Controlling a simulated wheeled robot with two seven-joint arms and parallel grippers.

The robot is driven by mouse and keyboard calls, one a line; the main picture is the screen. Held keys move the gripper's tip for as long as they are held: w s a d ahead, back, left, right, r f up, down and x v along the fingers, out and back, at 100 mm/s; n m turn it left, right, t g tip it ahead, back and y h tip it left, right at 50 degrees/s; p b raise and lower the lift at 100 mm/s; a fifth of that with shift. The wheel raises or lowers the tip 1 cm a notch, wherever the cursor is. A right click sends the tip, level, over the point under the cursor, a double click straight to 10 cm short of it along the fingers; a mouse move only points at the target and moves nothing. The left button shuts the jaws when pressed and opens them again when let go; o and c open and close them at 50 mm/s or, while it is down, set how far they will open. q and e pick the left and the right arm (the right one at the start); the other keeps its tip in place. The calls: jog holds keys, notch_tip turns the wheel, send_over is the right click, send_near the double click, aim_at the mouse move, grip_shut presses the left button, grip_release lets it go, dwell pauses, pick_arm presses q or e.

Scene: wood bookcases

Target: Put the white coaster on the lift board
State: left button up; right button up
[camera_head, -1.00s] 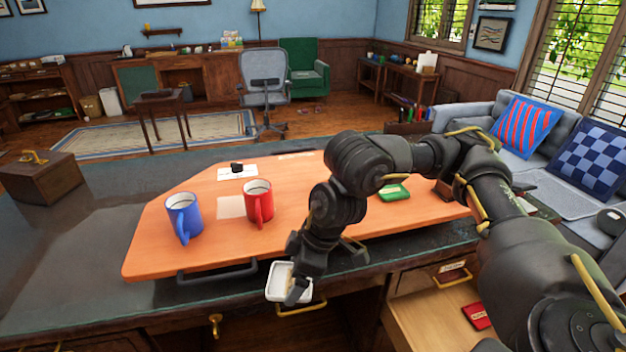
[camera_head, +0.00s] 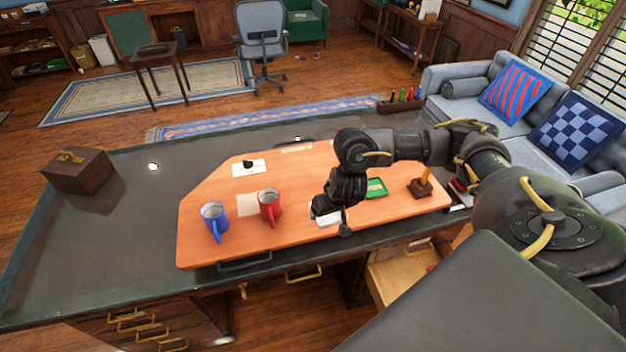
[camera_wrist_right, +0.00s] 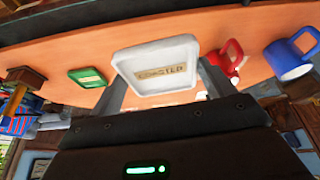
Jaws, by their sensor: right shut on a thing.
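The white square coaster (camera_wrist_right: 158,66), with lettering on it, is between the fingers of my right gripper (camera_wrist_right: 162,92) in the right wrist view. In the head view the coaster (camera_head: 327,217) is partly hidden by my right gripper (camera_head: 326,211). The gripper is shut on it over the front middle of the orange lift board (camera_head: 300,235), right of the red mug. I cannot tell whether the coaster touches the board. My left gripper is not in view.
On the board stand a blue mug (camera_head: 215,220), a red mug (camera_head: 270,206), a green coaster (camera_head: 376,187), a wooden stamp-like block (camera_head: 421,187) and a white card with a black item (camera_head: 249,167). A brown box (camera_head: 79,171) sits on the desk at left.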

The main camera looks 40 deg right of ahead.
jog(key=shift+w+d+m, duration=0.45)
jog(key=shift+w+m, duration=0.05)
jog(key=shift+w, duration=0.1)
jog(key=shift+w+d+f, duration=0.1)
jog(key=shift+w+f, duration=0.05)
jog(key=shift+w, duration=0.2)
jog(key=w+d+f, duration=0.1)
jog(key=w+d+f+b, duration=0.1)
jog(key=w, duration=0.1)
jog(key=shift+w+d+f, duration=0.1)
jog(key=w+d+f+b, duration=0.1)
jog(key=w+f+b, duration=0.1)
jog(key=w+d+f+b, duration=0.1)
jog(key=w+f+b, duration=0.1)
jog(key=b, duration=0.1)
jog(key=w+d+f+b, duration=0.1)
jog(key=w+f+b, duration=0.1)
jog(key=w+b, duration=0.1)
jog(key=shift+w+d+f, duration=0.1)
jog(key=shift+d+f, duration=0.15)
jog(key=shift+d, duration=0.1)
jog(key=shift+w+d+f+b, duration=0.1)
jog(key=shift+w+d+b, duration=0.2)
jog(key=shift+b, duration=0.2)
jog(key=f+b, duration=0.2)
jog(key=shift+w+f, duration=0.2)
jog(key=shift+f, duration=0.65)
jog(key=shift+d, duration=0.1)
